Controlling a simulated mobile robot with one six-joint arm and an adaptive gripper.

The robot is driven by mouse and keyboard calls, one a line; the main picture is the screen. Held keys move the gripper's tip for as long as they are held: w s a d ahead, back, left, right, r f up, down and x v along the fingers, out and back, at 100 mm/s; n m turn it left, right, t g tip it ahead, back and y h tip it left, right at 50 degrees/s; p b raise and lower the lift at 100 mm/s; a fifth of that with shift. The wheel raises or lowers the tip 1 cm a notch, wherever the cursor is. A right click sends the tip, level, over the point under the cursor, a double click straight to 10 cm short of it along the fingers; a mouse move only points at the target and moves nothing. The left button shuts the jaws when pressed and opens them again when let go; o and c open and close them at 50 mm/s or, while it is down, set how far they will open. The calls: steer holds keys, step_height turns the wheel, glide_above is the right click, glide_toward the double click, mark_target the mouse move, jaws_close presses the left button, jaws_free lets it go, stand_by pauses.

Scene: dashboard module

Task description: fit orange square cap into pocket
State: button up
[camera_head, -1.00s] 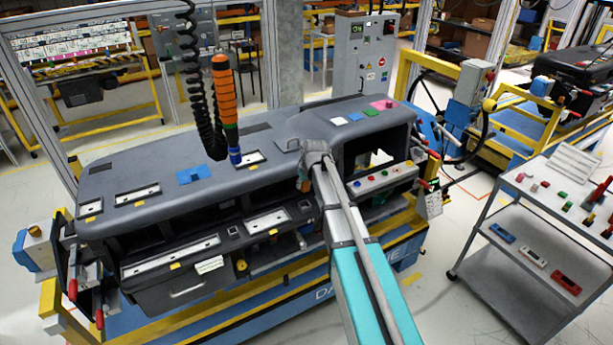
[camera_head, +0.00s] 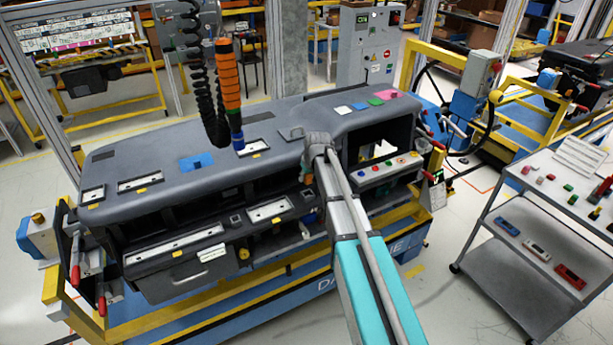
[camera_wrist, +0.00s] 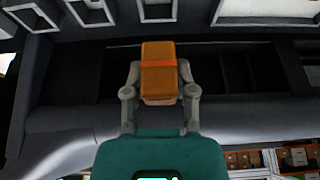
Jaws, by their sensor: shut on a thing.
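The orange square cap (camera_wrist: 158,72) is a block with a brighter band, held upright between the two fingers of my gripper (camera_wrist: 160,88) in the wrist view. Several light-rimmed rectangular pockets (camera_wrist: 157,9) show at the top of that view, apart from the cap. Which one matches the cap I cannot tell. In the head view my arm reaches the front of the grey dashboard module (camera_head: 240,120), right of its middle.
A black coiled hose and an orange tool (camera_head: 229,85) hang over the dashboard. A button strip (camera_head: 388,168) lies right of my arm. A grey cart (camera_head: 545,210) with small coloured parts stands at the right. Yellow rails and red-handled clamps flank the dashboard.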

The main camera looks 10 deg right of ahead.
mark_target(306, 191)
steer(key=shift+f+b, duration=1.7)
steer(key=shift+f, duration=0.3)
steer(key=shift+f+b, duration=0.8)
steer(key=shift+b, duration=0.05)
stand_by(0.7)
steer(key=o, duration=0.9)
